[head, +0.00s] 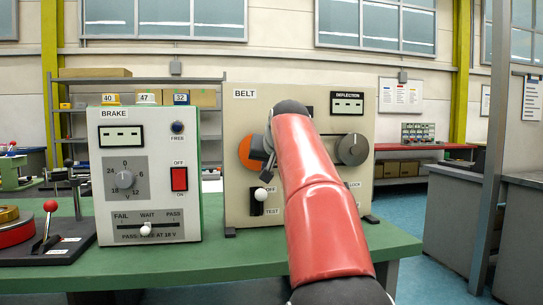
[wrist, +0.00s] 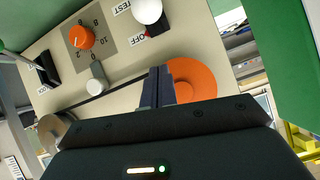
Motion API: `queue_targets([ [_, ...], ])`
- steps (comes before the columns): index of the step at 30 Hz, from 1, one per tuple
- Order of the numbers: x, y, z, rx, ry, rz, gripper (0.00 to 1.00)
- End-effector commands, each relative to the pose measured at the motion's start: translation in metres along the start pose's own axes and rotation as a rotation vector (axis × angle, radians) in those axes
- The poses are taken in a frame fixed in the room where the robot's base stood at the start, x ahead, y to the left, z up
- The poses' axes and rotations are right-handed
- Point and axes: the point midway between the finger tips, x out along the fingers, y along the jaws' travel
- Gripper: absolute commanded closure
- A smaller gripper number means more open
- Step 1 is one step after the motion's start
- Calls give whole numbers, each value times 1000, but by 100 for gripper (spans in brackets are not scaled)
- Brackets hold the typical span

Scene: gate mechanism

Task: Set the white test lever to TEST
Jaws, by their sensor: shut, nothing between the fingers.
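The white test lever (head: 260,194) is a white ball on a black slot on the beige BELT panel (head: 238,130). In the head view its ball is at the slot's upper end, near OFF; TEST is printed lower. The ball also shows at the top of the wrist view (wrist: 148,10), beside the TEST and OFF labels. My gripper (head: 268,158) is above the lever, in front of the orange pulley. In the wrist view my gripper's fingers (wrist: 160,78) are together and empty, apart from the lever. My red arm hides the panel's middle.
The BRAKE panel (head: 150,200) stands left, with a white slider knob (head: 146,230) at WAIT and a red switch (head: 179,178). A grey wheel (head: 352,149) is right on the BELT panel.

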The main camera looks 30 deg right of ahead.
Motion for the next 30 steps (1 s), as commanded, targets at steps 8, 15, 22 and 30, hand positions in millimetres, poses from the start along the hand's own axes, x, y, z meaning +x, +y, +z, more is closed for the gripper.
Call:
queue_targets([
  [8,13,0,31,-1,0,-1,100],
  [15,15,0,39,0,1,-1,100],
  [22,14,0,39,0,1,0,100],
  [30,16,1,46,-2,26,-5,100],
])
